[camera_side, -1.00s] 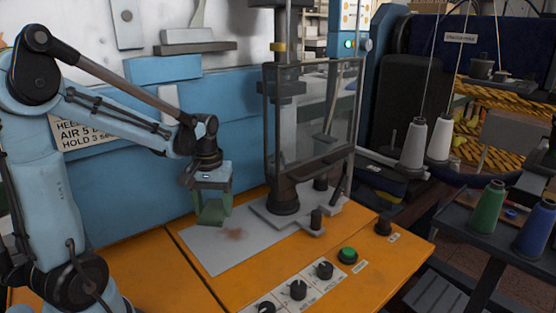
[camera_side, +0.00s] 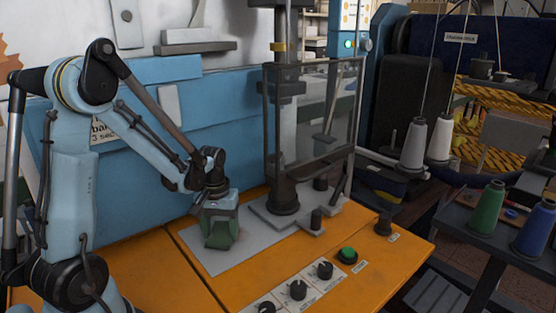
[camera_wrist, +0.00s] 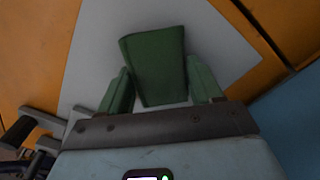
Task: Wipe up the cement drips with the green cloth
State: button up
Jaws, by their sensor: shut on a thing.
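The green cloth (camera_side: 222,236) is in my gripper (camera_side: 219,214), low over the pale grey plate (camera_side: 200,257). In the wrist view the cloth (camera_wrist: 156,62) sits between the two green fingers of my gripper (camera_wrist: 161,82) and sticks out past their tips over the plate (camera_wrist: 90,45). I cannot tell whether it touches the plate. No brown cement drips show in either view now; the cloth and gripper cover the part of the plate where a brown stain showed.
A clear guard (camera_side: 315,115) and a dark press foot (camera_side: 284,198) stand right behind the plate. Black knobs and a green button (camera_side: 347,254) are on the orange bench (camera_side: 400,240). Cones of thread (camera_side: 487,208) stand on a side table at the right. The front left of the bench is clear.

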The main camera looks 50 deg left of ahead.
aim_at(244, 228)
jog(key=shift+w+f, duration=0.25)
jog(key=shift+w, duration=1.4)
jog(key=shift+w+r, duration=0.1)
jog(key=shift+w, duration=1.4)
jog(key=shift+s, duration=3.8)
jog(key=shift+w+a, duration=0.15)
jog(key=shift+w, duration=4.05)
jog(key=shift+s, duration=3.95)
jog(key=shift+s+r, duration=0.15)
jog(key=shift+r, duration=3.95)
